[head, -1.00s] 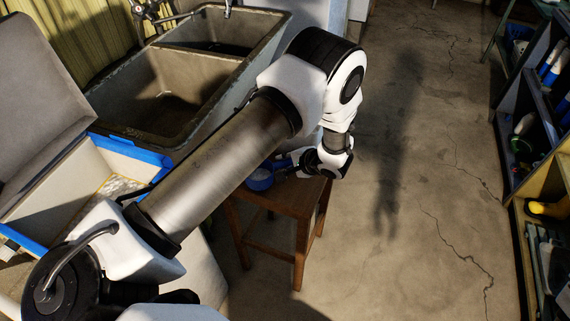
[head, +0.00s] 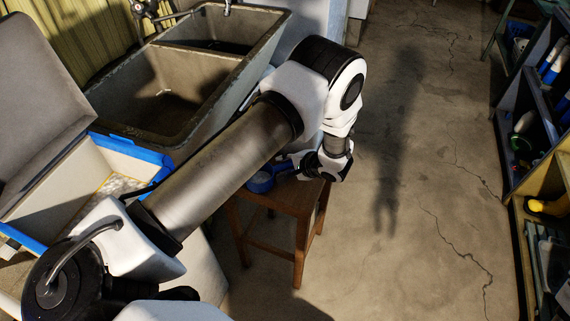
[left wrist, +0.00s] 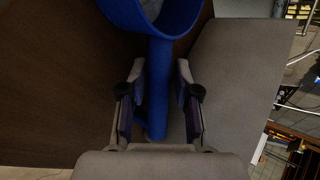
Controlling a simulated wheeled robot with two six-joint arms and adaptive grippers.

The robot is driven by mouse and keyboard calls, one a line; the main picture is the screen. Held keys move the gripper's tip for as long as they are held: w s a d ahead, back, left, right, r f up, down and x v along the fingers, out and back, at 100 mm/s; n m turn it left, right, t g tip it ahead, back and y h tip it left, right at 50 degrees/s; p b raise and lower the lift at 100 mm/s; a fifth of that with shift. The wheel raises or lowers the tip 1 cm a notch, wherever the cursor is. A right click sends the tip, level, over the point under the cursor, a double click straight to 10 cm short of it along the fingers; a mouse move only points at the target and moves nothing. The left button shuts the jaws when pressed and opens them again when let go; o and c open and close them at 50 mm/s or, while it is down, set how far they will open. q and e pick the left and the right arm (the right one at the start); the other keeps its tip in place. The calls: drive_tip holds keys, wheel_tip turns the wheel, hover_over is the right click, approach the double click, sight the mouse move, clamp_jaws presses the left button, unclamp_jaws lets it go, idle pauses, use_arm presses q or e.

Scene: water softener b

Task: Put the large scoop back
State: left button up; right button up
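The blue scoop (head: 261,182) is at the top of the wooden stool (head: 284,206), partly covered by my left arm in the head view. In the left wrist view, its round cup (left wrist: 158,12) is at the top and its long handle (left wrist: 159,85) runs down between the fingers of my left gripper (left wrist: 160,80). The fingers stand apart, with narrow gaps beside the handle near their tips. In the head view, my left gripper (head: 300,166) is at the handle side of the scoop, small and dark. My right gripper is not in view.
A pale container with a blue rim (head: 132,148) stands open at the left, its grey lid (head: 40,75) raised. A stone double sink (head: 170,95) is behind it. Shelves with bottles (head: 540,120) line the right. The cracked floor (head: 410,200) between is clear.

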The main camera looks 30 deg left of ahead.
use_arm(q)
drive_tip(key=b+v, duration=0.1)
drive_tip(key=v, duration=0.7)
drive_tip(key=shift+d+r, duration=0.1)
drive_tip(key=shift+d, duration=0.2)
drive_tip(key=s+d+f+n+g+h+p, duration=0.1)
drive_tip(key=s+d+f+n+g+h, duration=0.15)
drive_tip(key=s+f+h, duration=0.65)
drive_tip(key=s+d+f+n+g+h+p, duration=0.1)
drive_tip(key=s+d+f+g+p, duration=0.15)
drive_tip(key=s, duration=1.25)
drive_tip(key=s+a+t, duration=0.1)
drive_tip(key=s+n+t, duration=0.1)
drive_tip(key=s, duration=0.1)
drive_tip(key=s+a+t, duration=0.1)
drive_tip(key=s, duration=0.1)
drive_tip(key=shift+s+a+r+n+b, duration=0.1)
drive_tip(key=shift+a+r+n+b, duration=0.2)
drive_tip(key=shift+n+b, duration=0.1)
